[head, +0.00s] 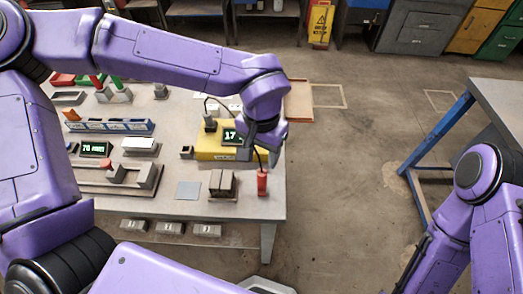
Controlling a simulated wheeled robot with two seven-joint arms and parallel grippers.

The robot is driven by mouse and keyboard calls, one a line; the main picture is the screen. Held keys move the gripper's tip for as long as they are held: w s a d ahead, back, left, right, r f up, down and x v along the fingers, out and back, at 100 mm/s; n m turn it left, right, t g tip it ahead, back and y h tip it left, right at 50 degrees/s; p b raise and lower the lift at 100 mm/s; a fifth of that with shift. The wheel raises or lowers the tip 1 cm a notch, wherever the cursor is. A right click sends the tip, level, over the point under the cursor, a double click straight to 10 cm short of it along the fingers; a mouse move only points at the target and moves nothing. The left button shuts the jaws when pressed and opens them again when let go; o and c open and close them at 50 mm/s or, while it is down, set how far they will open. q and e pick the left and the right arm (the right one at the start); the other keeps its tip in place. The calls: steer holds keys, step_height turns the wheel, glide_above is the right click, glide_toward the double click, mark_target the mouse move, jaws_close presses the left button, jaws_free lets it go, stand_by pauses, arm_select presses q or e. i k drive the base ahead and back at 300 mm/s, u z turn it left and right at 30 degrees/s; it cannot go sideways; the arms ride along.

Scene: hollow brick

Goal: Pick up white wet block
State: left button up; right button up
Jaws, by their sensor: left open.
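Several pale blocks are in view, and I cannot tell which one is wet. A white-topped block (140,145) lies on the left part of the grey workbench (240,208). A brown and pale block (222,184) stands near the bench's front right. My left arm reaches over the bench from the left. Its gripper (247,152) points down over the yellow device (212,146) with a green display, behind and right of the brown and pale block. It is open, with nothing seen between its fingers. My right arm shows at the right edge; its gripper is out of frame.
A red cylinder (262,182) stands at the bench's right edge, beside my left gripper, with a dark cable near it. A flat grey plate (188,190) lies left of the brown block. Blue bins (110,126) stand farther left. Open floor lies right of the bench.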

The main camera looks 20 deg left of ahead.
mark_target(215, 110)
steer(key=u, duration=0.8)
